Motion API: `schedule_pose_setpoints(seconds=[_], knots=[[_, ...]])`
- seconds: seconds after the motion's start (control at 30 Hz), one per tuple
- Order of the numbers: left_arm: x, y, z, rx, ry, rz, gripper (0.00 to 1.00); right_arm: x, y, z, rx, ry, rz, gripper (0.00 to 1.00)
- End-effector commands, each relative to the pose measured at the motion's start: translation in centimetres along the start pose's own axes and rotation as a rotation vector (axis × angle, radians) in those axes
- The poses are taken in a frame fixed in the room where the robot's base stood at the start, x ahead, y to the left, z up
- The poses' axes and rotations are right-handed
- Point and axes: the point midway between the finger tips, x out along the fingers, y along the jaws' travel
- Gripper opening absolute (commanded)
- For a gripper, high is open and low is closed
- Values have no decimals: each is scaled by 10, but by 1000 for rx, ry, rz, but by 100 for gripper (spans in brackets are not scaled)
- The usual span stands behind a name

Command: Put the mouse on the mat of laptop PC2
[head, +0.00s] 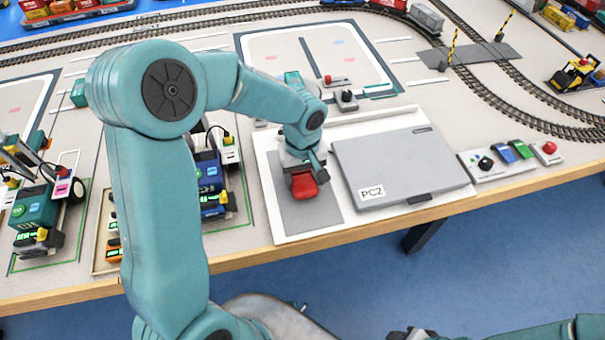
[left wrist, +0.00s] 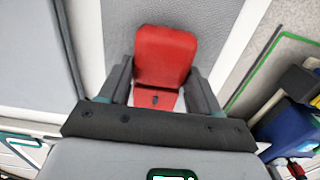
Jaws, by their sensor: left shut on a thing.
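The red mouse (head: 303,186) is between the fingers of my left gripper (head: 306,176), over the grey mat (head: 301,220) beside laptop PC2 (head: 395,167). In the left wrist view, the red mouse (left wrist: 164,58) sits between the two dark fingers of my left gripper (left wrist: 160,88), which is shut on it. The grey mat (left wrist: 205,16) lies behind it in that view. I cannot tell whether the mouse touches the mat. The laptop is closed, with a PC2 label on its lid. My right gripper is not clearly in view.
A white board (head: 300,235) carries the mat and laptop near the table's front edge. A control box with buttons (head: 510,158) stands to the right. A blue wheeled model (head: 208,175) stands to the left. Railway tracks (head: 500,105) run behind.

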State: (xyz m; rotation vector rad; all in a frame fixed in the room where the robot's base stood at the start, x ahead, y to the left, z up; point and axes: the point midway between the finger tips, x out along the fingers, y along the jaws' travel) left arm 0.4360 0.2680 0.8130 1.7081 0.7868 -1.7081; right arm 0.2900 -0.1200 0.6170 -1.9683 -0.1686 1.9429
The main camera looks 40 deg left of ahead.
Motion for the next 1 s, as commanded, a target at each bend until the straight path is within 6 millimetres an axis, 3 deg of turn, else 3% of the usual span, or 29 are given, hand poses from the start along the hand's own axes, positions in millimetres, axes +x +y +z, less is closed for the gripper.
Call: schedule_pose_setpoints(seconds=[0.13,0.17,0.2,0.23,0.5,0.63,1.0], knots=[[5,0,0,0,0,0,31,5,2,0,0,0,0,43],[3,0,0,0,0,0,73,3,1,0,0,0,0,43],[3,0,0,0,0,0,86,3,1,0,0,0,0,43],[3,0,0,0,0,0,89,3,1,0,0,0,0,43],[2,0,0,0,0,0,89,2,1,0,0,0,0,43],[-9,0,-1,-1,3,2,89,-2,-1,0,0,0,0,43],[-92,1,-1,-1,3,3,89,-10,-4,0,0,0,0,43]])
